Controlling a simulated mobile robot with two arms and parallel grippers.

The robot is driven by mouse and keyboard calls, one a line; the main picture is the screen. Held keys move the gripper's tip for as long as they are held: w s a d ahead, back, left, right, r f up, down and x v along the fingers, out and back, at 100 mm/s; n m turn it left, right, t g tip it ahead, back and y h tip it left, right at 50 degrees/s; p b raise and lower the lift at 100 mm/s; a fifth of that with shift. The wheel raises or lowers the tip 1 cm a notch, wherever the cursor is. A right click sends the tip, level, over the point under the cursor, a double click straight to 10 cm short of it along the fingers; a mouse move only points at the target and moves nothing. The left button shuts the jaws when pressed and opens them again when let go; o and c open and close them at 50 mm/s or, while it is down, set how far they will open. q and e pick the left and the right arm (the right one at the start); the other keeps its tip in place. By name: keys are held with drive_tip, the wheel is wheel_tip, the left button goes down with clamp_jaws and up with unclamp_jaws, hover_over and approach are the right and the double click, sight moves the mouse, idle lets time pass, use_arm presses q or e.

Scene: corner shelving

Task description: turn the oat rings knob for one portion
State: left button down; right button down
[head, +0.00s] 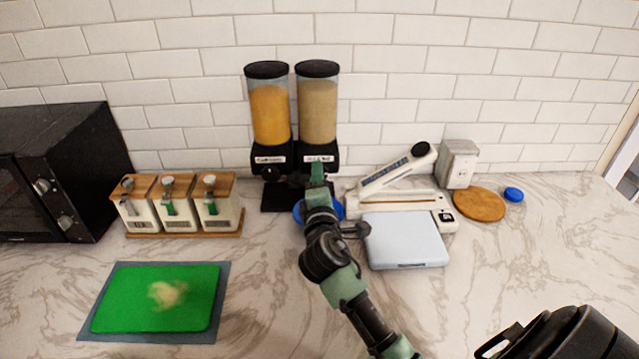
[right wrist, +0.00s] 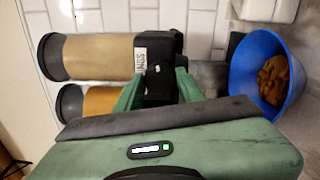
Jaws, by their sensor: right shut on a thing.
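The oat rings dispenser (head: 317,108), a clear cylinder of tan cereal with a black lid and base, stands at the wall. It also shows in the right wrist view (right wrist: 100,57), lying sideways, with part of a label ending in "NGS". My right gripper (head: 315,182) is at its front; its green fingers (right wrist: 158,90) are shut on the black knob (right wrist: 158,82), mostly hidden in the head view. A blue bowl (head: 337,210) is below the outlet, partly behind my arm. In the right wrist view the bowl (right wrist: 245,72) holds brown pieces. My left gripper is not in view.
A second dispenser (head: 269,112) with orange cereal stands directly left. Several lidded canisters (head: 215,205) stand further left, by a black microwave (head: 60,170). A grey-white flat device (head: 405,240) lies right of my arm. A green board (head: 140,305) is front left.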

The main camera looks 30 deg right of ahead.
drive_tip(key=shift+m+b, duration=0.3)
drive_tip(key=shift+m, duration=0.6)
drive_tip(key=c, duration=0.9)
unclamp_jaws()
drive_tip(key=b+v, duration=0.2)
drive_tip(key=v, duration=0.5)
drive_tip(key=shift+s+a, duration=0.2)
drive_tip(key=shift+s, duration=0.15)
